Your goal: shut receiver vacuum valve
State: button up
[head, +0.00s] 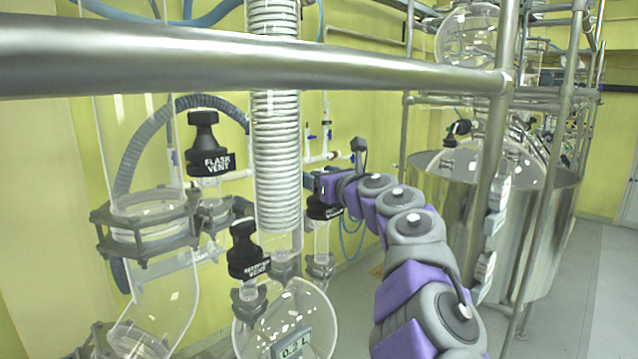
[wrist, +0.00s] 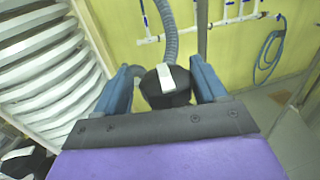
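A black-handled valve (head: 325,211) stands on a glass neck right of the coiled condenser; my gripper hides its upper part and its label cannot be read. In the wrist view, a black knob with a white mark (wrist: 166,84) sits between the two blue-grey fingers of my gripper (wrist: 162,78). The fingers are apart, with a gap visible on the left side; contact on the right cannot be told. In the head view my gripper (head: 314,190) is at the valve's top. The round glass receiver (head: 290,310) is below, with a 0.2 L display.
A "FLASK VENT" valve (head: 209,158) and a receiver vent valve (head: 247,255) stand to the left. The white coil (head: 275,150) is close beside my gripper. A steel rail (head: 200,58) crosses in front. A steel vessel (head: 530,215) stands at right.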

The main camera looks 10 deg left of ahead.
jog(key=shift+r+n+g+y+p, duration=0.15)
jog(key=shift+n+g+y+p, duration=1.15)
jog(key=shift+g+y, duration=0.15)
jog(key=shift+w+n+g+y+p, duration=0.1)
jog(key=shift+n+g+y+p, duration=0.45)
jog(key=shift+g+p, duration=0.5)
jog(key=shift+n+g+p, duration=0.4)
jog(key=shift+n+p, duration=0.05)
jog(key=shift+p, duration=0.7)
jog(key=shift+f, duration=0.2)
jog(key=c, duration=0.7)
jog(key=shift+f+b, duration=0.1)
jog(key=shift+b, duration=0.25)
jog(key=shift+c, duration=0.2)
jog(key=shift+f+m+t+b, duration=0.15)
jog(key=shift+m+t+b, duration=0.25)
jog(key=shift+b, duration=0.45)
jog(key=shift+m+t+h+b, duration=0.35)
jog(key=shift+t+b, duration=0.25)
jog(key=shift+b, duration=0.5)
